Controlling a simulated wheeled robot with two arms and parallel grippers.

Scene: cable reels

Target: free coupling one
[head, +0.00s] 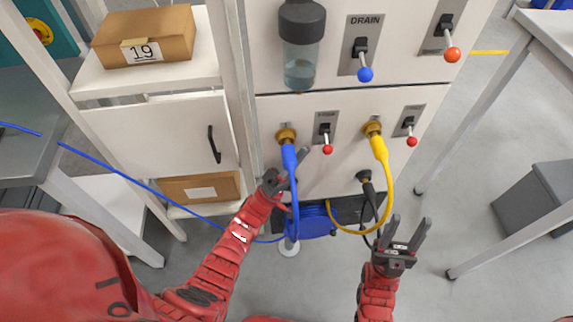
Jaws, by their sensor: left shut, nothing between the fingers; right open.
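A blue coupling (289,155) hangs at a brass fitting (286,134) on the panel, at the left labelled lever; its blue hose runs down. A yellow coupling (379,147) is at the second brass fitting (373,127), and its yellow hose loops down. A black plug (365,177) with a dark cable sits at the panel below, between them. My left gripper (291,177) is shut and empty, right beside the blue coupling and its hose; contact cannot be told. My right gripper (405,232) is open and empty, below and right of the yellow hose.
Red-tipped levers (327,137) stand beside the fittings. Above are the DRAIN lever (363,62) and a clear-bottomed canister (300,50). A blue reel (312,220) is low behind the hoses. A shelf with box 19 (146,36) stands left. A table leg (480,120) is right.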

